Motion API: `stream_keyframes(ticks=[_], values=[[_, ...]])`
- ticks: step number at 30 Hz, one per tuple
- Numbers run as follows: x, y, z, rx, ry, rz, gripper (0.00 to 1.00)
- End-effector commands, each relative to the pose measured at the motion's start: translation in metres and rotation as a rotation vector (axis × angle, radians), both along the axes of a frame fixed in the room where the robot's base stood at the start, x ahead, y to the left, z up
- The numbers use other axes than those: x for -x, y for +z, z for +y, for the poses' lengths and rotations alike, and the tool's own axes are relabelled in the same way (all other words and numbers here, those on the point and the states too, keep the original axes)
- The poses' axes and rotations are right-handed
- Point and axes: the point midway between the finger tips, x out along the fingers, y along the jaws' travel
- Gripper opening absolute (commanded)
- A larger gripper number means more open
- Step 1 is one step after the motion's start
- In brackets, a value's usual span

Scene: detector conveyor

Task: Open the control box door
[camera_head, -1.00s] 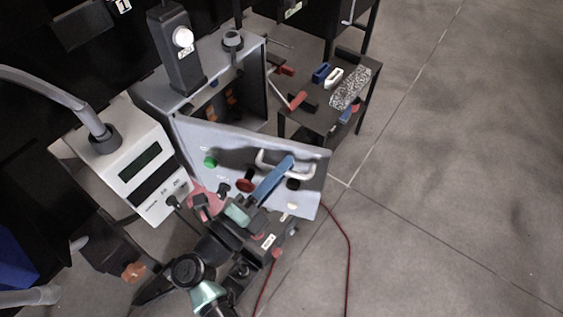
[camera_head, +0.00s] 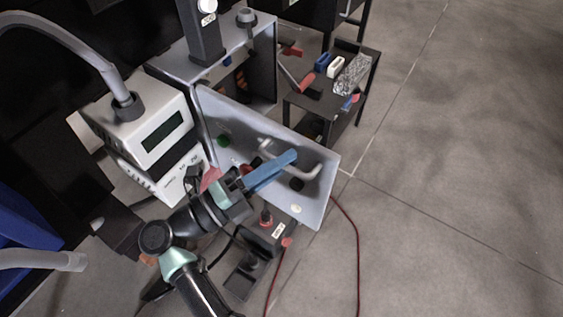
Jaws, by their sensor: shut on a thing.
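The control box (camera_head: 265,62) is a grey metal cabinet standing left of the middle, its dark inside partly showing. Its door (camera_head: 318,205) is a light grey panel, swung well out from the box toward me. The door's face bears a pale bar handle (camera_head: 309,173), a green button (camera_head: 224,141) and dark and red knobs. My gripper (camera_head: 290,158) has blue fingers and is shut on the handle. The fingers and my wrist hide part of the handle and the door's lower left.
A white meter unit (camera_head: 125,122) with a dark display stands close left of the door. A low black table (camera_head: 310,102) with blocks and tools stands behind the door to the right. A red cable (camera_head: 357,255) lies on the clear floor at right.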

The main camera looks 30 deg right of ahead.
Motion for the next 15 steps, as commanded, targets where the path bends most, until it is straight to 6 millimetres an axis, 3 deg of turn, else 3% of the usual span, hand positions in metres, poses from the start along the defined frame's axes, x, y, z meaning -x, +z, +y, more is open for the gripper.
stream_keyframes(ticks=[4,5,6,15], values=[[-0.0013,0.0015,-0.0003,0.001,0.003,-0.003,0.00],[-0.0013,0.0015,-0.0004,0.001,0.003,-0.003,0.18],[-0.0013,0.0016,-0.0003,0.001,0.004,-0.004,0.26],[-0.0007,0.0007,0.0001,0.000,0.001,-0.003,0.27]])
